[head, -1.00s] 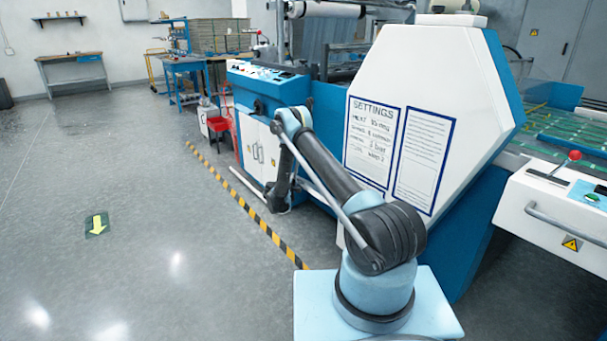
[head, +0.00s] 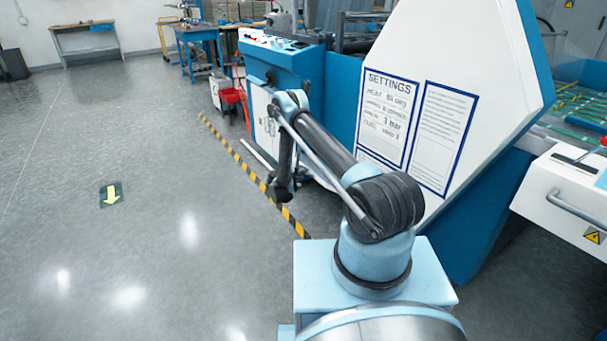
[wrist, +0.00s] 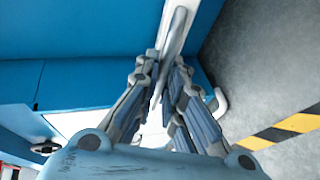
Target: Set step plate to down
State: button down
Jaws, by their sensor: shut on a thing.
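The step plate is a long pale bar (head: 256,153) low along the foot of the blue and white machine in the head view. In the wrist view a pale grey length of it (wrist: 179,28) runs up between my fingertips. My gripper (wrist: 165,78) is shut on this bar, with a finger on each side. In the head view my gripper (head: 281,194) hangs low beside the machine, near the striped floor line. It hides part of the bar there. I cannot tell the plate's exact tilt.
Yellow and black floor tape (head: 236,161) runs along the machine's front. A white panel with a settings sheet (head: 388,118) stands close to my arm's right. The grey floor (head: 120,245) at left is clear.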

jog(key=c, duration=2)
grip_release()
jog(key=shift+w+a+r, duration=0.1)
jog(key=shift+a, duration=0.2)
jog(key=shift+o, duration=0.2)
jog(key=shift+d, duration=0.25)
notch_tip(320, 180, up, 10)
